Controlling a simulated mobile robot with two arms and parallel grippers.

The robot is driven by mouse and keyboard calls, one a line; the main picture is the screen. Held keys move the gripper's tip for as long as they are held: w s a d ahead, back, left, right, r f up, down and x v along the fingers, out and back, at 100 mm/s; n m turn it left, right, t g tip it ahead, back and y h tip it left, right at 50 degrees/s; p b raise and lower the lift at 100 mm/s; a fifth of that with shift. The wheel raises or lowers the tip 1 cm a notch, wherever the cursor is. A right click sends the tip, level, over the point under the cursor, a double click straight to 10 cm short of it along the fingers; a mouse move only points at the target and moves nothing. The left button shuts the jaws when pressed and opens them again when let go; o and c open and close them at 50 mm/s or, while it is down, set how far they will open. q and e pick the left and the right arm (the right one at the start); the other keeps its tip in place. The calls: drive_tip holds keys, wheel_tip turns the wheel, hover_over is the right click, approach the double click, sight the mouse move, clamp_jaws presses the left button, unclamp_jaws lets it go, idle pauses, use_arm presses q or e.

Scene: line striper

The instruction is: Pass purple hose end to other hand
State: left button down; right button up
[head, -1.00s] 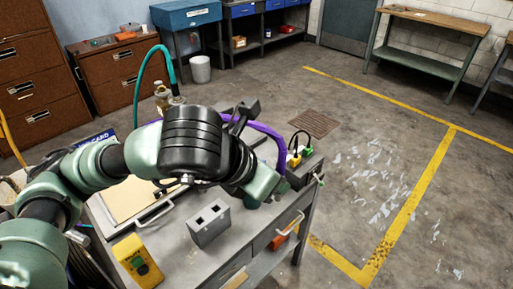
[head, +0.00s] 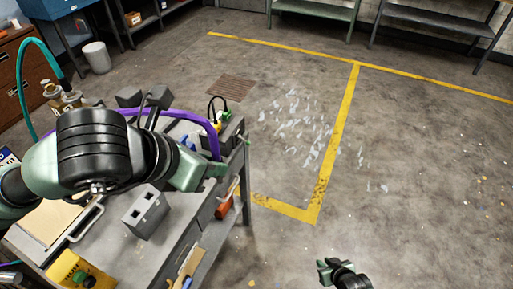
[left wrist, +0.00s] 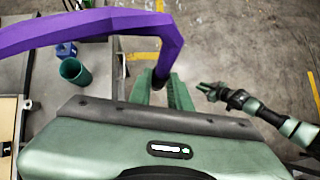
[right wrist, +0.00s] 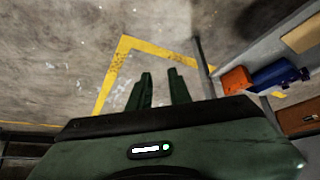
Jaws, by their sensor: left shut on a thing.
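The purple hose (head: 180,117) arches over the workbench from behind my left arm, and its end drops to my left gripper (head: 215,170). In the left wrist view the purple hose (left wrist: 90,22) comes down between the fingers of my left gripper (left wrist: 164,92), which is shut on the hose near its end. My right gripper (head: 328,270) is over the floor to the right of the bench, apart from the hose. In the right wrist view my right gripper (right wrist: 160,88) has its fingers apart with nothing between them. It also shows in the left wrist view (left wrist: 210,90).
The grey workbench (head: 100,240) carries a grey two-hole box (head: 146,212), a yellow button box (head: 75,272) and a dark box with green and yellow plugs (head: 222,128). A teal hose (head: 45,50) arches at the left. The floor right of the bench is open.

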sight(217, 159)
drive_tip(key=w+a+r+n+t+y, duration=0.1)
drive_tip(key=w+a+r+t+y, duration=0.15)
drive_tip(key=w+r, duration=0.8)
drive_tip(key=w+a+r+n+t+y, duration=0.1)
drive_tip(key=w+a+r+t, duration=0.35)
drive_tip(key=r, duration=1.05)
drive_tip(key=w+a+r+n+g+y, duration=0.1)
drive_tip(key=a+r+y, duration=0.15)
drive_tip(key=r, duration=0.65)
drive_tip(key=a+r+n+y, duration=0.15)
drive_tip(key=a+r, duration=0.25)
drive_tip(key=r, duration=0.5)
drive_tip(key=s+a+r+n+g+y, duration=0.2)
drive_tip(key=s+a+r+n+y, duration=0.15)
drive_tip(key=s+a+r, duration=0.4)
drive_tip(key=s+a+r+n+g+y, duration=0.35)
drive_tip(key=s+r, duration=0.45)
drive_tip(key=r, duration=0.3)
drive_tip(key=x, duration=1.1)
drive_tip(key=shift+w+a+r+m+t, duration=0.25)
drive_tip(key=shift+r+m+t, duration=0.1)
drive_tip(key=shift+m, duration=0.1)
drive_tip(key=shift+y, duration=0.25)
